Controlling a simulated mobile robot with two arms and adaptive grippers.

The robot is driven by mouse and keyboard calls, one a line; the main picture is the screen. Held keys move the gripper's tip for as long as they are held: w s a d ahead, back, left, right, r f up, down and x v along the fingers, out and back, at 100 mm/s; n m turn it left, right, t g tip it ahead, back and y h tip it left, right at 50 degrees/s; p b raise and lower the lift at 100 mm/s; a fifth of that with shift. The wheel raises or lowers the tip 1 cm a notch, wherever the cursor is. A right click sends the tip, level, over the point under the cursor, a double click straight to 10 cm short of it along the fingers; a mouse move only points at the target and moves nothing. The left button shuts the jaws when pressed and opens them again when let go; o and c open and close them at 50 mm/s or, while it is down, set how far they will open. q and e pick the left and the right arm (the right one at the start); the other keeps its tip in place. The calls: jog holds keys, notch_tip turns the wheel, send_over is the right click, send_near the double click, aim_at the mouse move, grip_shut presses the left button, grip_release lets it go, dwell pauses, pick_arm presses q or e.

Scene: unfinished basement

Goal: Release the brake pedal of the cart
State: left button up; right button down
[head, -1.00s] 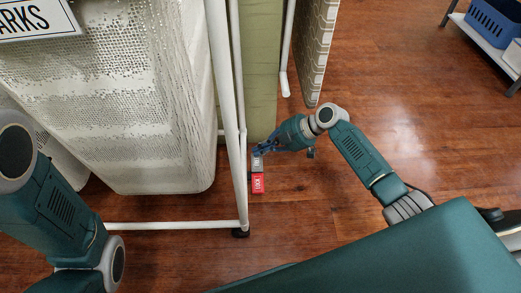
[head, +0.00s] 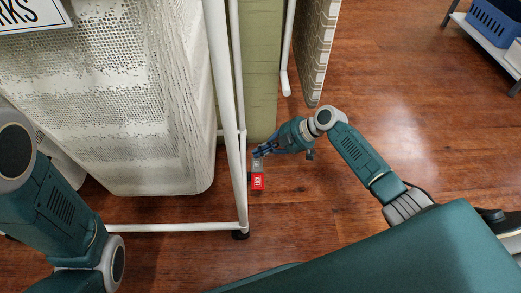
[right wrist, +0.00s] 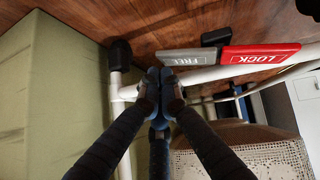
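The brake pedal has a red LOCK end (head: 257,183) and a grey FREE end (head: 257,164), low beside the cart's white frame (head: 243,190). In the right wrist view, the red LOCK end (right wrist: 260,54) and grey FREE end (right wrist: 193,57) lie just beyond the fingertips. My right gripper (head: 259,153) is at the FREE end. Its blue fingertips (right wrist: 160,82) are together with nothing between them. I cannot tell whether they touch the pedal. The cart carries a white perforated basket (head: 140,120). Only my left arm's links show; its gripper is out of view.
A green panel (head: 259,70) and a patterned panel (head: 319,50) stand behind the pedal. A shelf with a blue basket (head: 495,25) is at the upper right. The wooden floor (head: 420,100) is clear to the right. A black foot (head: 240,235) is at the frame's corner.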

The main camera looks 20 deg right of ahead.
jog(key=shift+w, duration=0.1)
dwell(0.4)
jog(key=shift+d, duration=0.1)
jog(key=v, duration=1.1)
jog(key=shift+s+d+r, duration=0.2)
jog(key=shift+r, duration=0.1)
